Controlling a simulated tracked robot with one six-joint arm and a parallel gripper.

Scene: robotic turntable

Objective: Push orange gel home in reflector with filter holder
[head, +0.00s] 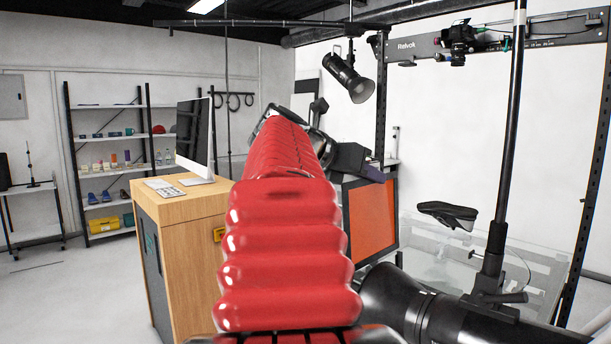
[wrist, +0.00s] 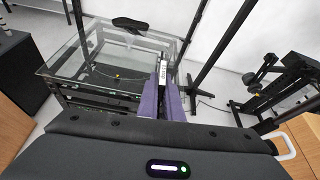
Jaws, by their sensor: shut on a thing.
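The orange gel (head: 372,220), in a black frame, stands upright in the head view just right of my red arm, which hides its left part. My gripper (head: 375,168) is at the top edge of the frame. In the wrist view the purple fingers of my gripper (wrist: 162,100) are closed on a thin, dark upright piece with a white label, which looks like the gel frame seen edge-on. The black reflector (head: 385,295) on a stand-mounted lamp is below the gel, partly hidden. How deep the frame sits in its holder cannot be told.
A wooden cabinet (head: 185,240) with a monitor (head: 195,137) stands left of my arm. A glass-topped table (head: 520,262) is behind the black lamp stand (head: 508,140) at right. Another lamp (head: 350,76) hangs above. Open floor lies at far left.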

